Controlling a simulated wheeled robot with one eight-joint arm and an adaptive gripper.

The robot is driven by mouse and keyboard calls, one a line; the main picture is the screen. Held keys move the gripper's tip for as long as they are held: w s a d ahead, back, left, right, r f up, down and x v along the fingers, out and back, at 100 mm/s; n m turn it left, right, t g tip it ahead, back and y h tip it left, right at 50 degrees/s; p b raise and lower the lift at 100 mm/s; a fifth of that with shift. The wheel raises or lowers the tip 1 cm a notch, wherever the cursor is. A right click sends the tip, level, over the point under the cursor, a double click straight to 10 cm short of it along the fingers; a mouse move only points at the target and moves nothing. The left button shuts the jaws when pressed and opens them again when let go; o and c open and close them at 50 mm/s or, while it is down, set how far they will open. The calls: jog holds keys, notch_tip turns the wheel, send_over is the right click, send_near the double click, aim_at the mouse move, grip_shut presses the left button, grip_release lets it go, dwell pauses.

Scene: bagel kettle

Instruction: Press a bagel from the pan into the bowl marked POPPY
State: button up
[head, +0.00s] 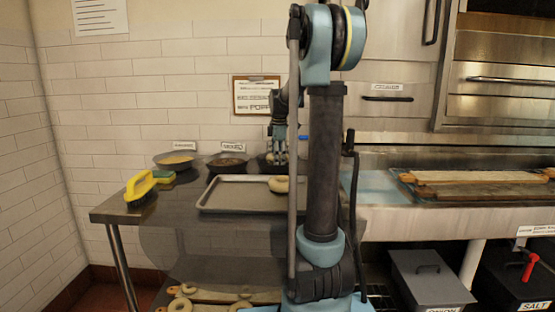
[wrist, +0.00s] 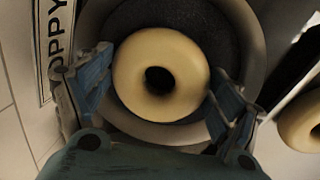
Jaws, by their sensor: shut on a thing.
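My gripper (wrist: 160,100) is shut on a pale bagel (wrist: 130,75), with one blue finger on each side of it. The bagel is over or in the bowl marked POPPY (wrist: 252,40), whose dark filling shows around it; I cannot tell whether they touch. The bowl's label (wrist: 57,45) reads "OPPY" at the left edge of the wrist view. In the head view my gripper (head: 278,150) points down at the third bowl, which my arm partly hides. The grey pan (head: 215,205) holds another bagel (head: 280,185), also at the right of the wrist view (wrist: 302,125).
A bowl of tan topping (head: 175,160) and a bowl marked MIXED (head: 228,165) stand to the left. A yellow brush (head: 140,188) and a green-yellow sponge (head: 163,177) lie at the counter's left end. A tiled wall (head: 150,90) rises close behind.

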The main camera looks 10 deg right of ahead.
dwell(0.4)
notch_tip(320, 180, up, 10)
dwell(1.3)
